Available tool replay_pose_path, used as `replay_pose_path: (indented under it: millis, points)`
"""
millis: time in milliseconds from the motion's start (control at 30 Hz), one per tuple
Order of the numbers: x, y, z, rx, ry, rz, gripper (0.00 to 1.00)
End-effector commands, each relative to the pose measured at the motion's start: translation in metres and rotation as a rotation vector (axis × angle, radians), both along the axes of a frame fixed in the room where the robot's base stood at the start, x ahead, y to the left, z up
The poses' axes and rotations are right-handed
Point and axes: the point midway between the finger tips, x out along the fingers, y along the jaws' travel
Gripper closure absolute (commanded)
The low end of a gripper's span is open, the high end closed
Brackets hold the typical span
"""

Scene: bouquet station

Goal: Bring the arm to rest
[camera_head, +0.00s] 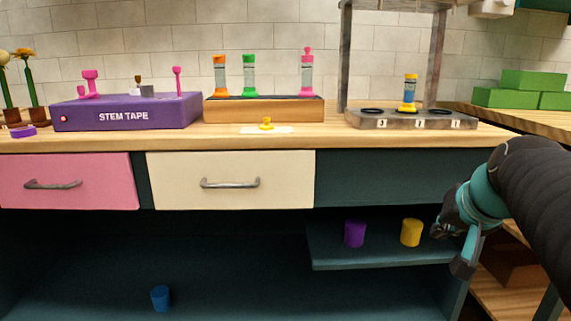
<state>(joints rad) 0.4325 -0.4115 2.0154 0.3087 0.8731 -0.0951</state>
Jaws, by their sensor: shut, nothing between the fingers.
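My gripper (452,243) is at the right of the head view, at the end of my dark arm with a teal wrist. It is in front of the right end of the counter, beside the low shelf with the yellow cylinder (411,233). The fingers are shut, with nothing held. The gripper hangs apart from the counter top, and I cannot tell its exact distance from the shelf edge.
The wooden counter (335,138) holds the purple stem tape box (170,112), a wooden rack (265,112) with bottles, and a grey stand (395,122). A purple cylinder (355,233) sits on the shelf. A blue cylinder (160,298) stands lower. Green boxes (505,97) are at right.

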Motion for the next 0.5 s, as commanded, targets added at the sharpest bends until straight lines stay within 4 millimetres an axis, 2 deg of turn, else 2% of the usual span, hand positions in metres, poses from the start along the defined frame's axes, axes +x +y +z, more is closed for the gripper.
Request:
replay_pose_path:
  millis: [33, 100, 200, 300, 400, 500]
  points:
    - [-0.02, 0.016, -0.02, -0.016, 0.061, 0.026, 1.0]
    - [-0.046, 0.032, -0.049, -0.045, 0.138, 0.061, 1.0]
    - [-0.082, 0.051, -0.084, -0.097, 0.224, 0.123, 1.0]
    - [-0.114, 0.069, -0.108, -0.156, 0.281, 0.207, 1.0]
    - [-0.134, 0.084, -0.119, -0.188, 0.294, 0.277, 1.0]
    - [-0.142, 0.098, -0.114, -0.199, 0.272, 0.328, 1.0]
